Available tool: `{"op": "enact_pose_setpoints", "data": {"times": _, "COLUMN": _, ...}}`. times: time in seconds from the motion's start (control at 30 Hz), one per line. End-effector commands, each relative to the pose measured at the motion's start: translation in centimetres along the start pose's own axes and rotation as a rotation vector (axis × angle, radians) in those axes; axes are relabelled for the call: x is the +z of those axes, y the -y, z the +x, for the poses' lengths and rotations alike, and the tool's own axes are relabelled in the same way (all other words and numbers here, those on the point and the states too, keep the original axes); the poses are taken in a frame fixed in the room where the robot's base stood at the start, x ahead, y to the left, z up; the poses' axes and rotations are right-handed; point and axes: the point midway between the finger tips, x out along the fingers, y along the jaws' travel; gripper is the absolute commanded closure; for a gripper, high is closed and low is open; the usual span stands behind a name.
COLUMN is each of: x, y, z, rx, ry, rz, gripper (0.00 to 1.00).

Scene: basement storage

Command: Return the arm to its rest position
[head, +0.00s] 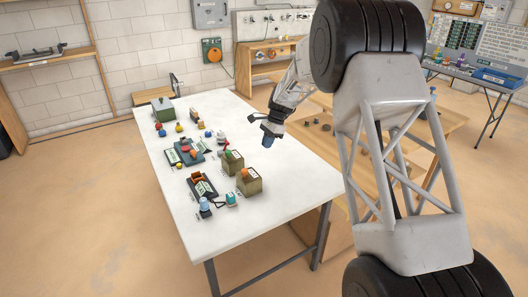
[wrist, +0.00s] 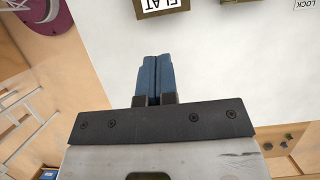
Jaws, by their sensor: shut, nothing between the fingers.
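My gripper (head: 267,140) hangs above the right edge of the white table (head: 285,190) in the head view, pointing down. In the wrist view its two blue fingers (wrist: 152,78) are pressed together with nothing between them. A box labelled FLAT (wrist: 160,8) is at the top of the wrist view, ahead of the fingertips and apart from them. My arm reaches in from the right of the head view, bent at the elbow.
Two olive boxes (head: 250,186) stand near my gripper on the table. Several small coloured parts and dark trays (head: 202,187) lie to their left. A wooden bench (head: 440,125) stands to the right of the table. The table's front right part is clear.

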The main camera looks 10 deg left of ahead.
Motion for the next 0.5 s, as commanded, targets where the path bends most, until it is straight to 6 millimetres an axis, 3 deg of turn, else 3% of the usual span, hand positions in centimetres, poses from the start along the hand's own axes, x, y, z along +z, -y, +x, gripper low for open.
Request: {"op": "enact_pose_setpoints", "data": {"times": 0.5, "x": 0.03, "y": -0.01, "z": -1.05, "rx": 0.001, "ry": 0.001, "rz": 0.000, "gripper": 1.00}}
